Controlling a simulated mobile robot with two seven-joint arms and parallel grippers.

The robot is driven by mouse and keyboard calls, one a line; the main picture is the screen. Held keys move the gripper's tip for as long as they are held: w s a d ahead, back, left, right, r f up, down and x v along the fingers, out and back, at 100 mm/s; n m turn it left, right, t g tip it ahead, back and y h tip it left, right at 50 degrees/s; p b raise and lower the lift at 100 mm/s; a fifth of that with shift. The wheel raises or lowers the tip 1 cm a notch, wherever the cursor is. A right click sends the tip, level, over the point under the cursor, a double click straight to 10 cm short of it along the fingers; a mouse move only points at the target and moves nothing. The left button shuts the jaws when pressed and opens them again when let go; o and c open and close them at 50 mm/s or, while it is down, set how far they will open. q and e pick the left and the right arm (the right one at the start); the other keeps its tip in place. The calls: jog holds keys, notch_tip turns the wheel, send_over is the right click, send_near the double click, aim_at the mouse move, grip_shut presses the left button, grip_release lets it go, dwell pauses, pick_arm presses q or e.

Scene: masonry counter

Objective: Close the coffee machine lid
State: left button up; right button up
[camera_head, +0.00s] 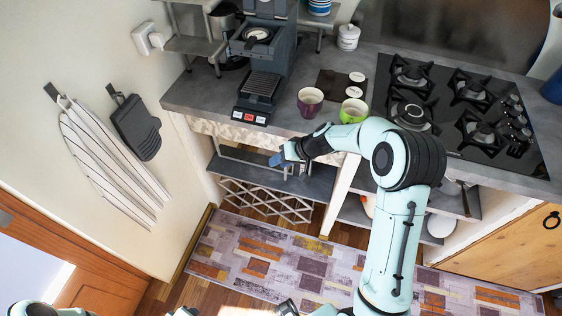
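The dark grey coffee machine (284,68) stands on the counter near the left end. Its upper part is cut off by the top edge of the picture. A round opening with a pale rim shows on its upper front. I cannot make out the lid or its position for certain. My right gripper (279,159) is in front of the counter, below and apart from the machine. Its fingers are small and seen at an angle, so their opening is unclear. Only teal and dark parts of my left arm show at the bottom left edge; its fingers are not clear.
A purple cup (310,103) and a green cup (354,111) stand right of the machine. A black gas hob (452,112) lies farther right. A small shelf (194,46) stands at left. A patterned rug (262,262) covers the floor.

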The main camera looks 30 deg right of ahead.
dwell(0.5)
jog(key=s+a+f+g+h, duration=0.1)
jog(key=s+a+f+g, duration=0.25)
jog(key=s+f, duration=0.55)
jog(key=s+a+f+g+h, duration=0.15)
jog(key=s+a+f, duration=0.25)
jog(key=s+f, duration=0.55)
pick_arm(q)
jog(key=s+d+m+g+h, duration=0.1)
jog(key=s+d+g, duration=0.2)
jog(key=s+d, duration=0.3)
jog(key=s, duration=0.4)
jog(key=shift+g+h, duration=0.3)
pick_arm(e)
jog(key=s+a+f+g, duration=0.1)
jog(key=s+a+f, duration=0.2)
jog(key=s, duration=0.3)
jog(key=s+a+f, duration=0.3)
jog(key=s+a, duration=0.3)
jog(key=s, duration=0.1)
jog(key=shift+s+f+g+y, duration=0.2)
jog(key=shift+f+g+y, duration=0.05)
jog(key=shift+g+y, duration=0.2)
